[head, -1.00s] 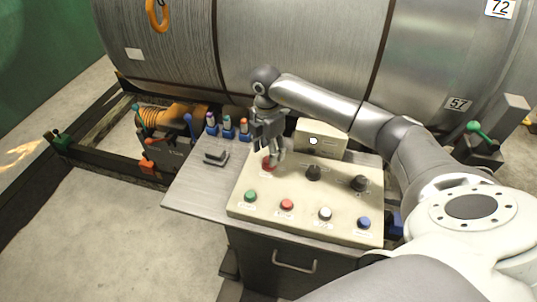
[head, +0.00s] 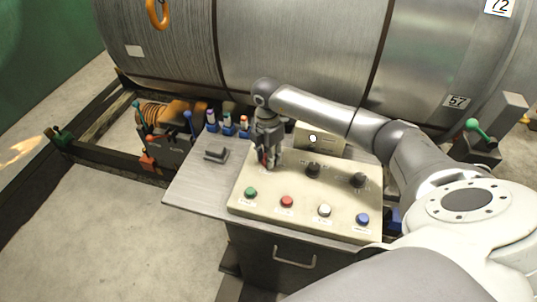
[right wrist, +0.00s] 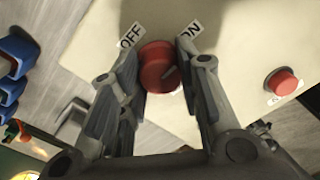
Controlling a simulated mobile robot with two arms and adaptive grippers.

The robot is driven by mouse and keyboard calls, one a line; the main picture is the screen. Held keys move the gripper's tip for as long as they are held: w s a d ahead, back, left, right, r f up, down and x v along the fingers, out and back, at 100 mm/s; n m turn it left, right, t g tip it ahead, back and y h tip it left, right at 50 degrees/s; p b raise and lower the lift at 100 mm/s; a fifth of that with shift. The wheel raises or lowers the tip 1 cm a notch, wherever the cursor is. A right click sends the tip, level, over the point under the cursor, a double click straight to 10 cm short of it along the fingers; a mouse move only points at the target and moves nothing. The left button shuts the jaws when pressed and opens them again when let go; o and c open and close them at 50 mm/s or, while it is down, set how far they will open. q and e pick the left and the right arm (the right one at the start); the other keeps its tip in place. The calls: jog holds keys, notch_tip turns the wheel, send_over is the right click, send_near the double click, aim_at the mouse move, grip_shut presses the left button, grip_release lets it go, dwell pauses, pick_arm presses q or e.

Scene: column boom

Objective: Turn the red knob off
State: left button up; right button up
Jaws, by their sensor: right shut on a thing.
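The red knob (right wrist: 154,66) is round and sits on the cream control panel (head: 300,222), between an OFF label (right wrist: 131,36) and an ON label (right wrist: 190,32) in the right wrist view. A small grey mark shows on its face, but I cannot tell which label it points to. My right gripper (right wrist: 161,68) is shut on the knob, one finger on each side. In the head view the right gripper (head: 267,160) points down at the panel's back left and mostly hides the knob. My left gripper is not in view.
Two black knobs (head: 358,180) sit right of the gripper. Green, red, white and blue buttons (head: 325,210) line the panel's front. A cream box (head: 320,138) stands behind. A dark small object (head: 216,154) lies on the bench at left. A large metal drum (head: 300,50) fills the back.

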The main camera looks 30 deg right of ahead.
jog(key=n+b, duration=0.2)
jog(key=n, duration=0.1)
jog(key=shift+f+n, duration=0.1)
jog(key=shift+n, duration=0.2)
jog(key=n+b, duration=0.4)
jog(key=n, duration=0.1)
jog(key=n+b, duration=0.3)
jog(key=n, duration=0.2)
jog(key=shift+n, duration=0.4)
jog(key=shift+n+b, duration=1.05)
jog(key=shift+n, duration=0.65)
jog(key=o, duration=1)
